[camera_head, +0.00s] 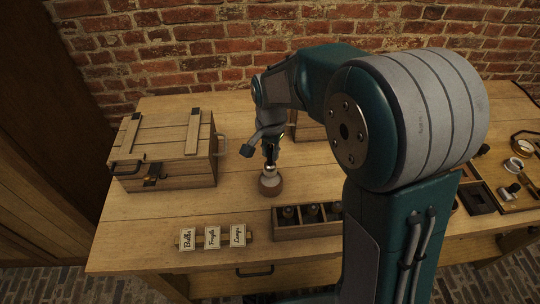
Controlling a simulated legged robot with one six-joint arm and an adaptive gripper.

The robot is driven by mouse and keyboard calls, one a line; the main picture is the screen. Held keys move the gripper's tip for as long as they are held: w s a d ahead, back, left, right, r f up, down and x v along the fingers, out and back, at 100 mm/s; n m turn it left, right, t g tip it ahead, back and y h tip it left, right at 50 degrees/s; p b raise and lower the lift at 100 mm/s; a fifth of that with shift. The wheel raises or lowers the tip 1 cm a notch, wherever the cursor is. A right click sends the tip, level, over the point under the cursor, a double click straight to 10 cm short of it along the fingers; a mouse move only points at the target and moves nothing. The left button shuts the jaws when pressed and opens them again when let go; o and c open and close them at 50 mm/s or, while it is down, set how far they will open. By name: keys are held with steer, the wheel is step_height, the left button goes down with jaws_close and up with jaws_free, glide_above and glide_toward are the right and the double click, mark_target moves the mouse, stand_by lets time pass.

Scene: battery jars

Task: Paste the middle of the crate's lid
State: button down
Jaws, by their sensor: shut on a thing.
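The wooden crate (178,172) stands at the left of the table with its lid (165,132) shut. Two pale battens cross the lid, and its middle is bare wood between them. My gripper (271,153) is to the right of the crate, pointing down, shut on a thin brush-like tool (270,167). The tool's lower end is at the mouth of a small round brown pot (270,187); whether it is inside or just above, I cannot tell. The fingers are small and partly hidden by my arm.
A stand with several cards (212,238) is at the front left. A divided wooden box (290,232) holding small jars is in front of the pot. Another box (308,130) is partly hidden behind my arm. Trays with small items (515,190) lie at the right. Table between crate and pot is clear.

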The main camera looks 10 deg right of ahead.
steer(key=shift+r, duration=2)
steer(key=shift+s, duration=0.1)
